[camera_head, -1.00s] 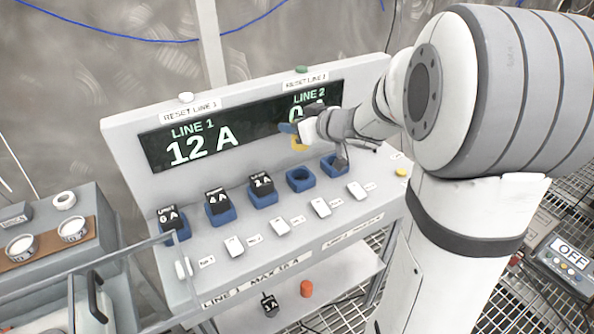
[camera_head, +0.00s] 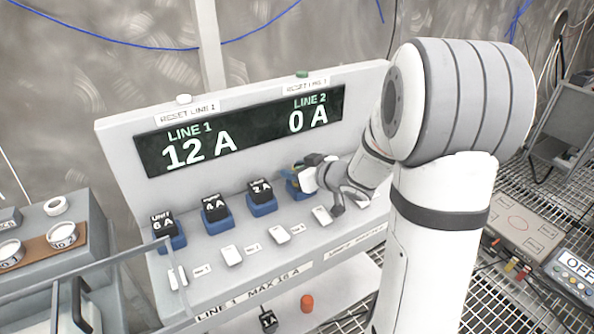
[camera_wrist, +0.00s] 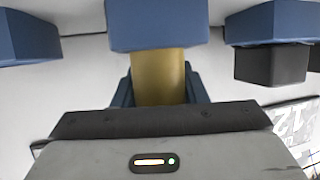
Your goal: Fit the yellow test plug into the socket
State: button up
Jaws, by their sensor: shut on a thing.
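The yellow test plug (camera_wrist: 158,78) shows in the wrist view between the blue fingers of my gripper (camera_wrist: 158,92), which is shut on it. The plug's far end lines up with a blue socket (camera_wrist: 158,25) and overlaps it in the picture; I cannot tell whether it touches or has entered. In the head view my gripper (camera_head: 303,176) is at the fourth blue socket (camera_head: 293,190) from the left, pointing down and mostly covering it. The plug is mostly hidden there. The fifth socket is hidden behind my gripper and arm.
Three black plugs, 6 A (camera_head: 163,224), 4 A (camera_head: 214,206) and 2 A (camera_head: 261,189), stand in blue sockets to the left. White switches (camera_head: 278,235) line the front. The display (camera_head: 240,132) reads LINE 1 12 A, LINE 2 0 A. A black 1A plug (camera_head: 268,320) and orange cap (camera_head: 307,303) are on the lower shelf.

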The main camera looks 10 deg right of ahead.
jog(key=shift+f, duration=0.1)
jog(key=o, duration=0.6)
jog(key=shift+f, duration=0.1)
jog(key=shift+c, duration=0.2)
jog(key=o, duration=0.5)
jog(key=shift+c, duration=0.2)
